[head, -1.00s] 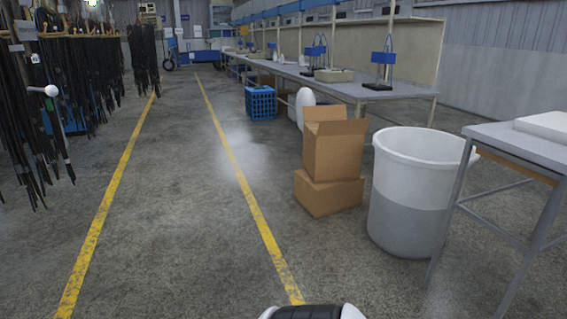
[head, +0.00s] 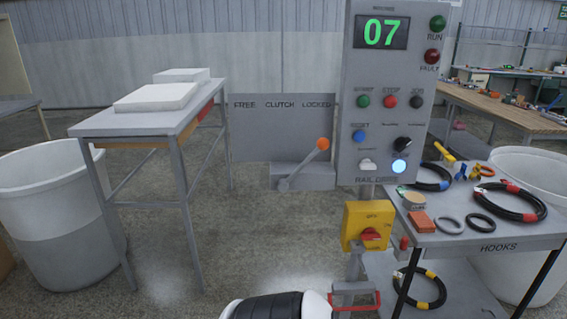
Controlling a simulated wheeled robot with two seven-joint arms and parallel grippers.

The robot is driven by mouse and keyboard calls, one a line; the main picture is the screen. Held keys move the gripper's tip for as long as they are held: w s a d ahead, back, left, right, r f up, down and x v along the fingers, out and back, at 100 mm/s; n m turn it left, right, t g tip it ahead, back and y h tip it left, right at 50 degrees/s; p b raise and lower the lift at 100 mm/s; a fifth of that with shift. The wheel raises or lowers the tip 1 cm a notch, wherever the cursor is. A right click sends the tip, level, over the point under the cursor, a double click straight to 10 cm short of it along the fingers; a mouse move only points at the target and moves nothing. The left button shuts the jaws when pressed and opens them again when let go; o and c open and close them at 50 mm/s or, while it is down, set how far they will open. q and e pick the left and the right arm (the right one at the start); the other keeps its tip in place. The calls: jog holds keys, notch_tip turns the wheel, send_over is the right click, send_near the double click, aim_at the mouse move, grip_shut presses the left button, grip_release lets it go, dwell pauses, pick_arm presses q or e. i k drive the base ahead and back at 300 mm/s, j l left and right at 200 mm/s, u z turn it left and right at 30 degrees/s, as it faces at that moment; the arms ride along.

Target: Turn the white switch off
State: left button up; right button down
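A white switch (head: 367,164) sits low on the left side of a grey control panel (head: 350,60) in the head view. It is small, and I cannot tell which position it is in. Just right of it, a round pale-blue lamp (head: 400,167) glows. Above them are a blue button (head: 359,137) and a black knob (head: 403,144). Neither of my grippers is in view; a black-and-white part of me shows at the bottom edge.
A yellow box with a red rotary switch (head: 371,236) is below the panel. A clutch lever with an orange knob (head: 323,144) stands to its left. A hook cart (head: 468,238) with hoses is close on the right. Open floor lies front left.

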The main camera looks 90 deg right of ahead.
aim_at(366, 164)
jog(key=z, duration=3.35)
